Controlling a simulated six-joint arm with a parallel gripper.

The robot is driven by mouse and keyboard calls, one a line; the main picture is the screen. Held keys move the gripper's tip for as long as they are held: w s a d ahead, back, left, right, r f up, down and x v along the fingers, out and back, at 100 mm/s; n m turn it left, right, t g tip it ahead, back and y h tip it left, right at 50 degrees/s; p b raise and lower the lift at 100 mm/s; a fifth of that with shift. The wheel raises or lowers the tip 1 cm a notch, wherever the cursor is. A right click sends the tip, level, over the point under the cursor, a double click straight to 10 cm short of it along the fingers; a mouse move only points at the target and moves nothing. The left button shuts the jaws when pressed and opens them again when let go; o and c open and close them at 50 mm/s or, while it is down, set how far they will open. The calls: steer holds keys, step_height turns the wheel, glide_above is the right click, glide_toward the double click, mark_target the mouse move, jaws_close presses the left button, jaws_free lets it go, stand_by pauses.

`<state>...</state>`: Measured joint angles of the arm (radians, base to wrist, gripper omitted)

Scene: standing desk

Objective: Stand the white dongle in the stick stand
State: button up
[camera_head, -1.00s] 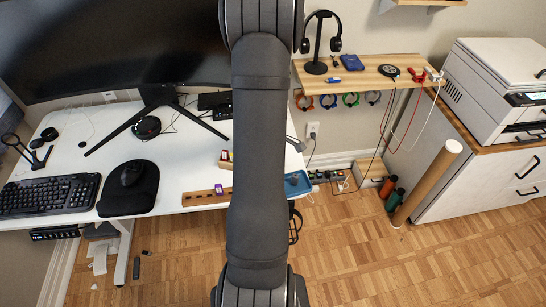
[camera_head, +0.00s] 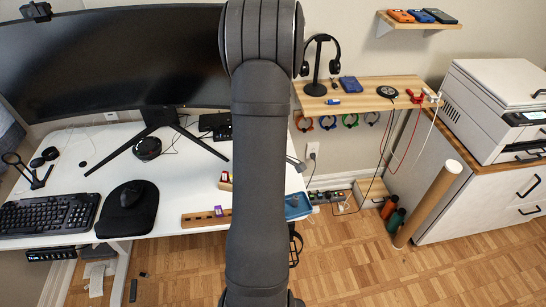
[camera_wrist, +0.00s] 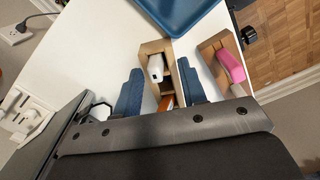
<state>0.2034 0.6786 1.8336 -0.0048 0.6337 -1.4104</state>
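In the wrist view the white dongle (camera_wrist: 155,68) sits in a small wooden box (camera_wrist: 158,48), with an orange item (camera_wrist: 166,101) beside it. My gripper (camera_wrist: 159,68) is open, its two blue fingers on either side of the box and dongle; nothing is seen held. The stick stand (camera_head: 190,220) is a long wooden block near the desk's front edge, with a purple stick (camera_head: 219,210) standing in it. The stand also shows right of my fingers in the wrist view (camera_wrist: 207,48). In the head view my arm hides the gripper and the dongle.
A blue tray (camera_head: 303,211) lies at the desk's right end, close beyond the wooden box in the wrist view. The monitor's legs (camera_head: 128,153), mouse pad (camera_head: 112,222) and keyboard (camera_head: 40,216) are to the left. White desk surface around the stand is clear.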

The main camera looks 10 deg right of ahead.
step_height(320, 180, up, 16)
steer(key=shift+r, duration=0.15)
stand_by(0.6)
step_height(320, 180, down, 18)
steer(key=shift+w, duration=0.1)
stand_by(0.6)
steer(key=shift+r, duration=0.15)
